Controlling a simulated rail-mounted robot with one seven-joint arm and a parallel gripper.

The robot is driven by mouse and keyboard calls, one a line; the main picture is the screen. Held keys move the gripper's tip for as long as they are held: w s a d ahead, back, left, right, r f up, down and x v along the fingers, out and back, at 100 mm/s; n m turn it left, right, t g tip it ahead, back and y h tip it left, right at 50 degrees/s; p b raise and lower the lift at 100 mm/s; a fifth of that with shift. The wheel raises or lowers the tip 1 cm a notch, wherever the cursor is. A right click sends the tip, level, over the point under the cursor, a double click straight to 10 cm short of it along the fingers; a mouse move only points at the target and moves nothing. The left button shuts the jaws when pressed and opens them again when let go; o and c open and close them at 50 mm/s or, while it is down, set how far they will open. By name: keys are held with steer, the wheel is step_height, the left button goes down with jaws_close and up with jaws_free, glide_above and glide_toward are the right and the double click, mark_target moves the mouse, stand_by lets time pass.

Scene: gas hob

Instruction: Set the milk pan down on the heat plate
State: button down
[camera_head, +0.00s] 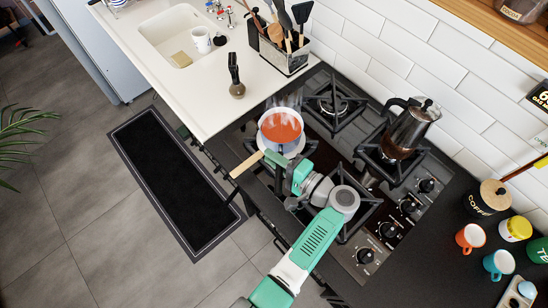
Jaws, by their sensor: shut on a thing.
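The milk pan (281,127) is white with an orange-red content and sits upright over the front-left part of the gas hob. Its pale wooden handle (246,164) points down and left. My gripper (268,159) is shut on the handle near the pan's body; the fingertips are small and partly hidden. I cannot make out the heat plate apart from the pan and the grates around it. Whether the pan touches the surface below cannot be told from this view.
A moka pot (408,127) stands on the back-right burner. A back burner (335,106) is bare. A dark pepper mill (236,76) and a utensil holder (279,47) stand on the white counter (200,105). Mugs (470,237) and a coffee jar (487,198) are at right.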

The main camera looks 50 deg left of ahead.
steer(key=c, duration=1.3)
jaws_free()
steer(key=shift+r, duration=0.1)
steer(key=d, duration=0.2)
steer(key=w+d, duration=0.1)
steer(key=d, duration=0.4)
steer(key=shift+w+d+r, duration=0.2)
steer(key=shift+d+r, duration=0.05)
steer(key=shift+d, duration=0.05)
